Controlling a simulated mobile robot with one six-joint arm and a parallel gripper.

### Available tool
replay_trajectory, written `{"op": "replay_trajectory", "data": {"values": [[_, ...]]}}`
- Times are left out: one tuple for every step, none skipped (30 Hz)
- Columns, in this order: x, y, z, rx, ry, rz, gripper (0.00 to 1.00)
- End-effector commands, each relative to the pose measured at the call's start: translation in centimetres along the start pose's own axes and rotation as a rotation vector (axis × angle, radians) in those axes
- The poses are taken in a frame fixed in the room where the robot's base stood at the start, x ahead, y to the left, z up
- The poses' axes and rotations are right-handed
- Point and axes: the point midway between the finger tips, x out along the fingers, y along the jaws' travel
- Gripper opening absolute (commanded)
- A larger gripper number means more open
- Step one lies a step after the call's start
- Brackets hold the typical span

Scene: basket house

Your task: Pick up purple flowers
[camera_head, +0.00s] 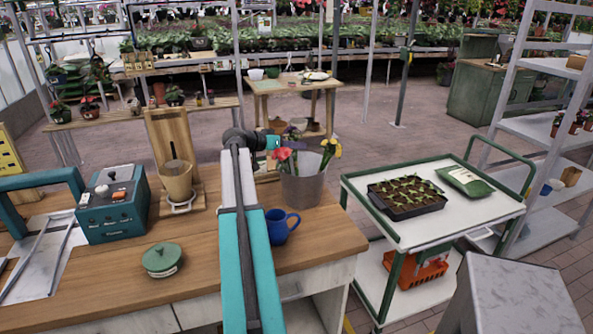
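A grey metal bucket (303,186) stands on the wooden counter, right of my arm. Red-pink flowers (285,160) show at its left rim and yellow flowers (331,148) at its right. A small purple patch (291,133) shows just behind and above the bucket; I cannot tell whether it is flowers in the bucket or something beyond it. My arm reaches forward over the counter, its far end (270,141) just left of and above the red-pink flowers. My gripper's fingers cannot be made out, nor whether they hold anything.
A blue mug (281,226) stands close in front of the bucket, beside my arm. A green lidded pot (161,260), a teal device (113,204) and a tan pot (176,180) are left. A white cart (420,230) with a seedling tray (405,197) stands right.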

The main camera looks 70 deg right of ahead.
Motion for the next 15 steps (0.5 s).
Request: {"op": "replay_trajectory", "data": {"values": [[0.0, 0.0, 0.02, 0.0, 0.0, 0.0, 0.38], [0.0, 0.01, 0.02, 0.0, 0.0, 0.0, 0.38], [0.01, 0.01, 0.02, 0.0, 0.0, 0.0, 0.38], [0.0, 0.01, 0.02, 0.0, 0.0, 0.0, 0.38], [0.01, 0.02, 0.02, 0.0, 0.0, 0.0, 0.38], [0.01, 0.03, 0.02, 0.0, 0.0, 0.0, 0.38], [0.01, 0.03, 0.02, 0.0, 0.0, 0.0, 0.38], [0.01, 0.03, 0.02, 0.0, 0.0, 0.0, 0.38], [0.01, 0.04, 0.01, 0.0, 0.0, 0.001, 0.38], [0.01, 0.04, 0.01, 0.0, 0.0, 0.001, 0.38], [0.01, 0.04, 0.01, 0.0, 0.0, 0.001, 0.38], [0.01, 0.05, 0.01, 0.0, 0.0, 0.001, 0.38], [0.02, 0.05, 0.01, 0.0, 0.0, 0.001, 0.36], [0.02, 0.05, 0.01, 0.0, 0.0, 0.001, 0.31], [0.02, 0.05, 0.01, 0.0, 0.0, 0.001, 0.24]]}}
